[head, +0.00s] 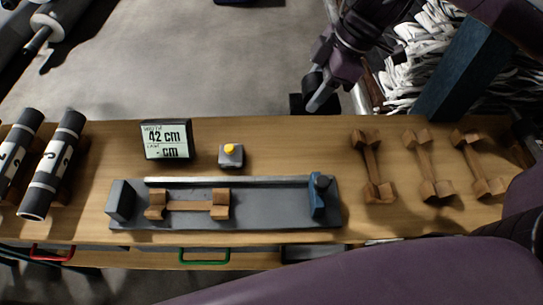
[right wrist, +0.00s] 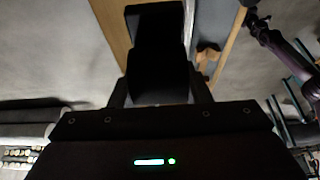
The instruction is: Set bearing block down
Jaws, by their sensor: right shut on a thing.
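The bearing block (right wrist: 158,78) is a black, blocky piece filling the middle of the right wrist view. My right gripper (head: 309,102) is shut on it, with a finger on each side. In the head view the gripper is at the table's far edge, right of centre, and the block is a dark shape hard to separate from it. From this view I cannot tell its height above the table. The block's underside is hidden.
The wooden table (head: 270,133) holds a grey fixture (head: 265,215) with a wooden piece (head: 190,205) and blue end part (head: 317,197). Several wooden pieces (head: 427,170) lie right; rolls (head: 53,165) lie left.

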